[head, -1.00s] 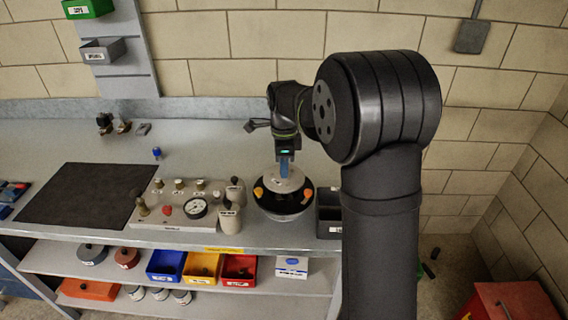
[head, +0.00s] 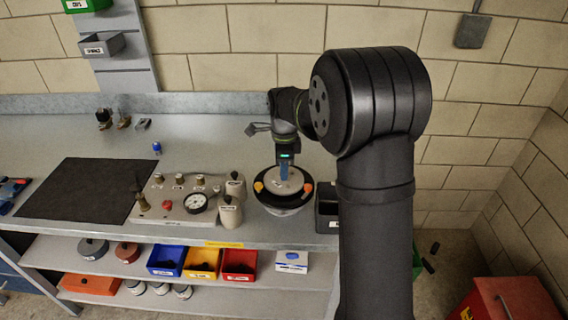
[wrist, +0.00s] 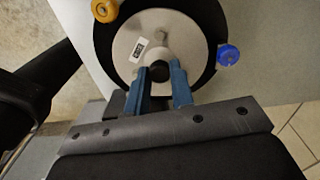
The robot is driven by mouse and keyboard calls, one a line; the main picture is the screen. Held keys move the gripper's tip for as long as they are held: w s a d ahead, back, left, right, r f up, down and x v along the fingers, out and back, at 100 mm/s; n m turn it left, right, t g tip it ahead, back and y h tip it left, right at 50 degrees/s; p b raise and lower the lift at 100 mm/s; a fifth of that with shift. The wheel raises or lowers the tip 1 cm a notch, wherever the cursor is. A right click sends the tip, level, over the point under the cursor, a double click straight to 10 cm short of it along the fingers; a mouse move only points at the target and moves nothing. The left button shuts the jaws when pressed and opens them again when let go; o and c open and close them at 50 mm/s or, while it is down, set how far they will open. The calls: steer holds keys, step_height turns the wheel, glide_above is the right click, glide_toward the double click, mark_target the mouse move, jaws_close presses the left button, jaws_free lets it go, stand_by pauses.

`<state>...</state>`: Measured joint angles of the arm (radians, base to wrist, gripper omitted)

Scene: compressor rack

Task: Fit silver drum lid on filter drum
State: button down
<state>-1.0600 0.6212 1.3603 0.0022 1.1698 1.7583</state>
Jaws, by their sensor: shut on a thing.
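The silver drum lid (head: 288,187) is a round light-grey disc with a label and a dark central knob (wrist: 159,72). My gripper (head: 283,178) points down, with its blue fingers shut on this knob. The filter drum (head: 284,211) stands below, pale with a wide black rim. Orange and red-orange clamps show on the rim in the head view; a yellow one and a blue one show in the wrist view. The lid (wrist: 190,45) lies inside the black rim's outline, roughly level. I cannot tell whether it is fully seated. The drum's far side is partly hidden.
A gauge panel (head: 180,212) with knobs and two pale bottles stands close left of the drum. A dark bin (head: 327,212) is close on its right. The bench's front edge is near.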

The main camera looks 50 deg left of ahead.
steer(key=shift+f, duration=0.2)
steer(key=shift+f, duration=0.4)
stand_by(0.4)
steer(key=c, duration=0.8)
jaws_free()
steer(key=shift+o, duration=0.2)
steer(key=shift+r, duration=3.5)
steer(key=shift+f, duration=0.15)
steer(key=shift+f, duration=3.4)
